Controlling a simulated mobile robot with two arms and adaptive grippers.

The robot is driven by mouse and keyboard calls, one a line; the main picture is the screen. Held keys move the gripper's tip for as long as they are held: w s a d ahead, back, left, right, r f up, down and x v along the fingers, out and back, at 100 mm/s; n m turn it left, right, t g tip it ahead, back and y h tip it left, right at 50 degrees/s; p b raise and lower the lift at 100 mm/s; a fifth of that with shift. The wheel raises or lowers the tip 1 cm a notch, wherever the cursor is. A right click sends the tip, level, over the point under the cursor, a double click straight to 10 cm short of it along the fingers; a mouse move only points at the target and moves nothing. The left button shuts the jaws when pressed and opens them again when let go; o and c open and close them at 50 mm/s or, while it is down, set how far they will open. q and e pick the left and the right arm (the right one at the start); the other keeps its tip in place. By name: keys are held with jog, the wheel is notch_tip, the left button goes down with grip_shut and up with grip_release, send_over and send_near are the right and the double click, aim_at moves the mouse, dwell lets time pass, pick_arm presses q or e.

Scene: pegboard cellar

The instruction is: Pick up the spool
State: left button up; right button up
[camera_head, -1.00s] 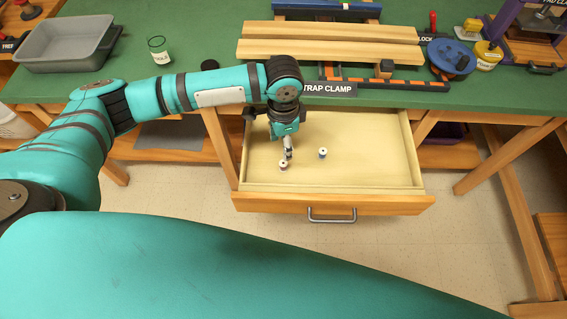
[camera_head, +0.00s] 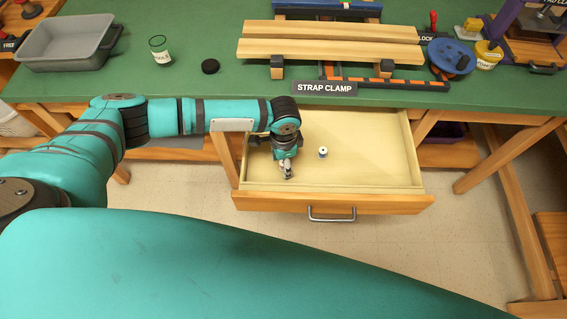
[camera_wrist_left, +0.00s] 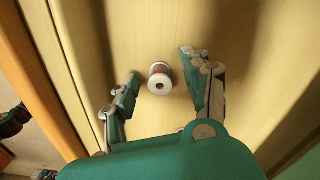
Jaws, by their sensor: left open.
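A small spool (camera_wrist_left: 159,80) with white ends and dark reddish thread stands on the drawer floor in the left wrist view. It lies between the two spread fingers of my left gripper (camera_head: 287,174), with a gap on both sides. My left gripper is open, pointing down into the open drawer (camera_head: 375,160) near its front left. My right gripper is not in view.
The drawer's front panel with a grey handle (camera_head: 332,216) is close to the gripper. The drawer's right half is clear.

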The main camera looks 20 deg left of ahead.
pick_arm(q)
jog(key=shift+c, duration=0.4)
jog(key=c, duration=0.8)
jog(key=shift+o, duration=0.2)
